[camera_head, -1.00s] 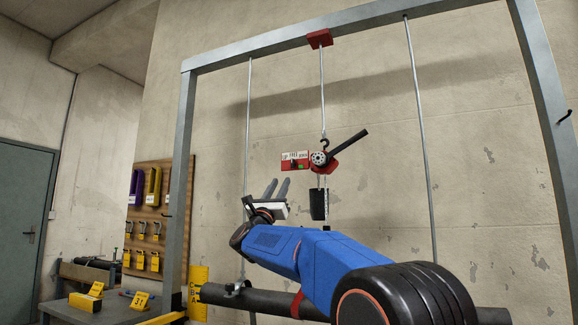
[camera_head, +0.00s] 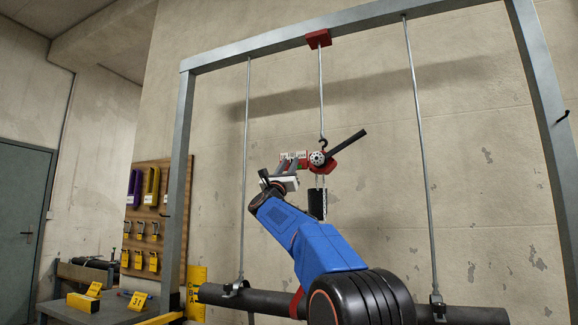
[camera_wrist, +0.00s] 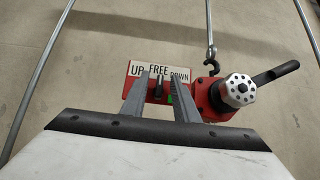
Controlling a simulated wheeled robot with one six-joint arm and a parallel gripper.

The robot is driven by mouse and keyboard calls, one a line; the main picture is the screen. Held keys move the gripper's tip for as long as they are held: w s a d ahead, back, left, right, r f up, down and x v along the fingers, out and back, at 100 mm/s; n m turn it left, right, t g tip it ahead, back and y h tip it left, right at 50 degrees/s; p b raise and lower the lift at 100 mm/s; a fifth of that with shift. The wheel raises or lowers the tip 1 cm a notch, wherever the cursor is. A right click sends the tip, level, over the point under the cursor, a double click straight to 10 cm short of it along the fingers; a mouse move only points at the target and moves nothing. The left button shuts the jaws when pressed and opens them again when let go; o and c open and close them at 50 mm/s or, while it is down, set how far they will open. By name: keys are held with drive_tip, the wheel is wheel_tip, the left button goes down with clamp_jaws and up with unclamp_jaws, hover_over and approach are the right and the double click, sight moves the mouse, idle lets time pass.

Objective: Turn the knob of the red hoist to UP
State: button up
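The red hoist (camera_head: 333,167) hangs from a hook under the top beam, with a black lever and a perforated round wheel. Its plate (camera_wrist: 132,71) reads UP, FREE and DOWN from left to right in the wrist view. The dark knob (camera_wrist: 158,89) stands under the word FREE and points roughly straight up. My gripper (camera_wrist: 158,76) is open, with one grey finger on each side of the knob and gaps beside it. In the head view, my gripper (camera_head: 287,167) is in front of the plate and covers part of it.
A steel frame (camera_head: 185,150) surrounds the hoist. Two thin rods (camera_head: 419,140) hold a dark pipe (camera_head: 265,301) below. A black block (camera_head: 316,203) hangs beneath the hoist. A tool board (camera_head: 150,220) and a bench (camera_head: 115,310) stand at left.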

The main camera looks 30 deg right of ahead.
drive_tip(key=shift+c, duration=0.3)
clamp_jaws()
drive_tip(key=shift+n+t+y, duration=0.3)
drive_tip(key=shift+n+t, duration=0.1)
drive_tip(key=shift+n, duration=0.1)
drive_tip(key=n+t+y, duration=0.2)
drive_tip(key=n, duration=0.1)
drive_tip(key=n+t+y, duration=0.2)
drive_tip(key=n+y, duration=0.1)
drive_tip(key=n, duration=0.1)
drive_tip(key=shift+s+d, duration=0.1)
drive_tip(key=shift+s, duration=0.05)
drive_tip(key=shift+n+t+y, duration=0.45)
drive_tip(key=shift+n+y, duration=1)
drive_tip(key=shift+n, duration=0.1)
drive_tip(key=shift+n+t+y, duration=0.45)
drive_tip(key=shift+n+y, duration=1)
drive_tip(key=shift+n, duration=0.5)
drive_tip(key=shift+o, duration=0.3)
unclamp_jaws()
